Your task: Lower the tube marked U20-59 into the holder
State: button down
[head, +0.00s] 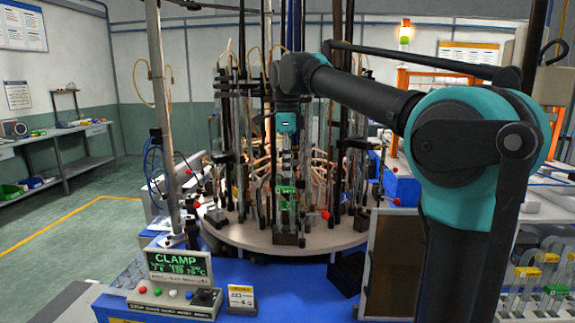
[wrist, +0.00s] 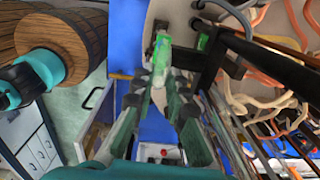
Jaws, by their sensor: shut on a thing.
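In the head view my gripper (head: 287,165) points down in front of the glass and rods above the round turntable (head: 325,240). It is shut on a clear tube with a green label (head: 287,191). The label's writing is too small to read. In the wrist view the fingers of my gripper (wrist: 160,92) close around the tube, and its green label (wrist: 162,50) shows beyond them. A dark block-like holder (head: 288,239) stands at the turntable's front edge, below the tube. I cannot tell whether the tube's lower end is in it.
Rods and clear glass tubes (head: 240,140) crowd the turntable around my gripper. A control box with a green CLAMP display (head: 180,263) and a yellow-topped card (head: 241,297) stand at front left. A rack of tagged tubes (head: 540,285) is at lower right.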

jog(key=shift+f, duration=0.15)
jog(key=c, duration=1.4)
grip_release()
jog(key=shift+c, duration=0.2)
jog(key=shift+r, duration=2.25)
notch_tip(320, 180, up, 12)
jog(key=shift+s, duration=0.15)
